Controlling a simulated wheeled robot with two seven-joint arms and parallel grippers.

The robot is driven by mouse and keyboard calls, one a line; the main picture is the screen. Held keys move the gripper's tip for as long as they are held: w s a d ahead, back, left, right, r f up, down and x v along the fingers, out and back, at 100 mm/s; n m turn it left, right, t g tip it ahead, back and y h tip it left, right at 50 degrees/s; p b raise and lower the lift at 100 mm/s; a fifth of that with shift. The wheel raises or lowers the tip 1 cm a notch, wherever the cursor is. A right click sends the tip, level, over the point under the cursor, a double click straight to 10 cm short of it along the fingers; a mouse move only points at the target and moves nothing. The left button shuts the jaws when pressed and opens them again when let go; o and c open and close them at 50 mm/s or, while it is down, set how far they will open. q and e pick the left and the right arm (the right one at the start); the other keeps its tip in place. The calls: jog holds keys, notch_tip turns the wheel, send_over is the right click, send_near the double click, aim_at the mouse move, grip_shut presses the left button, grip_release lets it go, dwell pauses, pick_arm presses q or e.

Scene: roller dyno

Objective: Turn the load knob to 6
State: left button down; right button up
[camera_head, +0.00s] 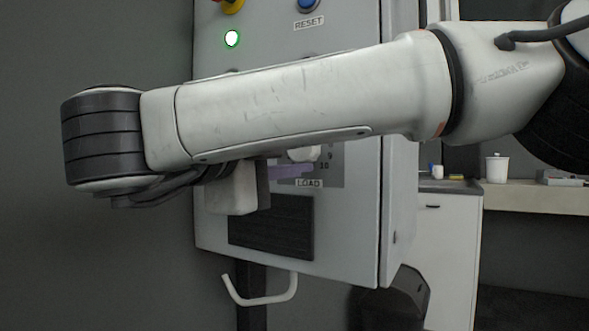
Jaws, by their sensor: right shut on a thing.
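The load knob (304,154) is a small pale knob on the control box, just above the LOAD label (308,184). Its upper part is hidden behind my right arm, and the pointer cannot be read. My right gripper (292,171) reaches in below the forearm, with a purplish finger at the knob. It is shut on the knob, though the grip itself is mostly hidden. My left gripper is not in view.
The grey control box (345,245) carries a lit green lamp (232,38), a blue RESET button (308,5), a red and yellow button (232,5) and a dark vent panel (271,229). A white bent handle (262,300) sits below. A counter with a white canister (497,168) stands behind right.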

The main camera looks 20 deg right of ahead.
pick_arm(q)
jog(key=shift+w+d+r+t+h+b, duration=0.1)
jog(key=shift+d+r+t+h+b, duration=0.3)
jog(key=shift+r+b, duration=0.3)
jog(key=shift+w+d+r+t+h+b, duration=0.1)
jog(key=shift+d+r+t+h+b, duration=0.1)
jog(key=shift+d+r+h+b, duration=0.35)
pick_arm(e)
jog(key=shift+f+m, duration=0.2)
jog(key=shift+m, duration=6.4)
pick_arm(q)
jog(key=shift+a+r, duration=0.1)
pick_arm(e)
jog(key=o, duration=1.1)
jog(key=shift+c, duration=0.2)
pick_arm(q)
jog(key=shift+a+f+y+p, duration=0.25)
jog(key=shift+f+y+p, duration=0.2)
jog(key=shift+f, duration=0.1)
pick_arm(e)
jog(key=v, duration=1)
